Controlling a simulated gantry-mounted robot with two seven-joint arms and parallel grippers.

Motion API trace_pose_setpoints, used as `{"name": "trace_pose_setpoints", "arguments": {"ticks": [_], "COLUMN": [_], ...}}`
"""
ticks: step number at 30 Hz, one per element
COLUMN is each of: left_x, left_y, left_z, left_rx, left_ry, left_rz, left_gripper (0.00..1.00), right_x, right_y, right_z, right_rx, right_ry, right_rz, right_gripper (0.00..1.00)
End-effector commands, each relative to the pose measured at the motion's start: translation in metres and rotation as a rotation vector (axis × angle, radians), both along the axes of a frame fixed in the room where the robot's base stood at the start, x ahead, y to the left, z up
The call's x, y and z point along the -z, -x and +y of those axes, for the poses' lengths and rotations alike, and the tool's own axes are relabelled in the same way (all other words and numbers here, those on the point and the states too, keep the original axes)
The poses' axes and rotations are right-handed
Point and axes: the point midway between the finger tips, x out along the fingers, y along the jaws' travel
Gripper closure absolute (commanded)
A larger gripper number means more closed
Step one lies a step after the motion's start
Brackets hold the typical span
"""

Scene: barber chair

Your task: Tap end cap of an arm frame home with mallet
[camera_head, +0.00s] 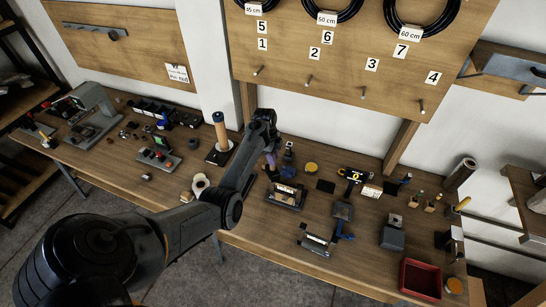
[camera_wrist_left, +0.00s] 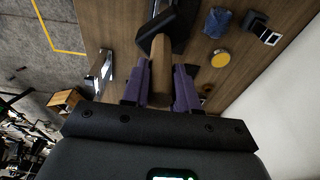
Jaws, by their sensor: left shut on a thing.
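My left gripper (camera_head: 270,160) is over the workbench, its purple fingers partly hidden by my arm in the head view. In the left wrist view, the fingers (camera_wrist_left: 160,88) are shut on a wooden handle (camera_wrist_left: 160,62). A dark block-like head (camera_wrist_left: 165,28) is at the handle's far end, so it looks like the mallet. A metal piece with dark and blue parts (camera_head: 318,242) lies near the bench's front edge. It may be the arm frame; a silvery piece also shows in the left wrist view (camera_wrist_left: 101,68). I cannot make out the end cap. My right gripper is not in view.
The wooden bench (camera_head: 275,232) has bare room toward its front edge. A tray of parts (camera_head: 287,195), a yellow disc (camera_head: 311,168), a dark vise-like block (camera_head: 343,210) and a red bin (camera_head: 420,279) stand on it. A wooden post (camera_head: 221,132) rises behind my arm.

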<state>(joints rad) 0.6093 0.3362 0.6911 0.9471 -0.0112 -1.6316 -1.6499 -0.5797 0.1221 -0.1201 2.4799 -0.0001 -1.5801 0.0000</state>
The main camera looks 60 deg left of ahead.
Motion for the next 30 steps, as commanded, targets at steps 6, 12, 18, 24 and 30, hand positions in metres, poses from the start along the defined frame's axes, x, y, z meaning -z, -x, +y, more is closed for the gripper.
{"name": "trace_pose_setpoints", "arguments": {"ticks": [6, 12, 18, 24, 30], "left_x": [0.002, 0.008, 0.014, 0.020, 0.020], "left_y": [0.000, 0.000, 0.000, 0.000, 0.000], "left_z": [0.001, 0.001, 0.001, 0.001, 0.001], "left_rx": [0.000, 0.001, -0.001, 0.000, 0.000], "left_ry": [-0.001, -0.001, -0.001, -0.001, -0.002], "left_rz": [-0.002, -0.002, -0.001, 0.000, -0.001], "left_gripper": [1.00, 1.00, 1.00, 1.00, 1.00], "right_x": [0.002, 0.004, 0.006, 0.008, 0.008], "right_y": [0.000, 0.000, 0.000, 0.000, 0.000], "right_z": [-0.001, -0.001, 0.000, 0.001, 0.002], "right_rx": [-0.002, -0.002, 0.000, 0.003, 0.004], "right_ry": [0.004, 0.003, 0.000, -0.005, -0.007], "right_rz": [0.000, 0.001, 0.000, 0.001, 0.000], "right_gripper": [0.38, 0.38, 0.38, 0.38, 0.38]}}
